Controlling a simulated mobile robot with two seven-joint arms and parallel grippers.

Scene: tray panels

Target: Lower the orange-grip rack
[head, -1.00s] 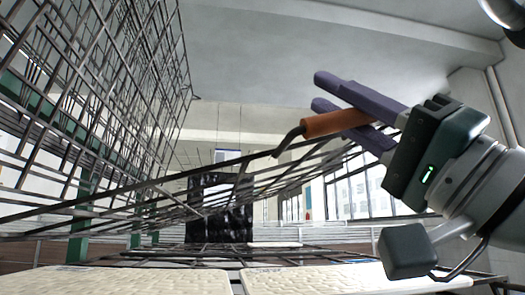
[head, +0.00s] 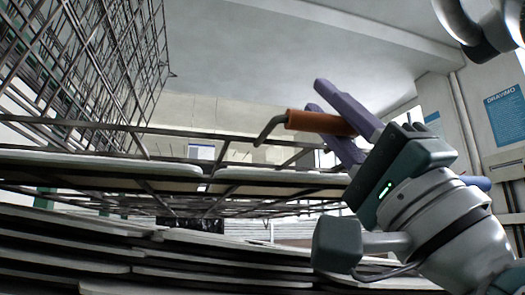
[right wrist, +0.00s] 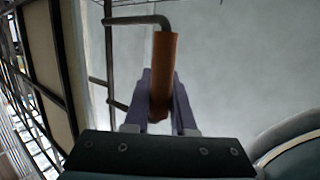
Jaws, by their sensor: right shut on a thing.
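The orange grip (head: 320,122) is a short cylinder on a bent grey rod at the edge of a dark wire rack (head: 190,131). My right gripper (head: 330,110) has its purple fingers shut on the orange grip, coming in from the right. In the right wrist view the grip (right wrist: 164,75) lies between the fingers (right wrist: 160,98), and the bent rod leads from its far end to the rack frame at the left. The rack looks about level in the head view, with pale panels just below it. My left gripper is not in view.
Several stacked pale panels (head: 150,255) fill the lower part of the head view. A tall wire mesh frame (head: 80,60) stands at the left. A wall with a blue poster (head: 507,115) is at the right.

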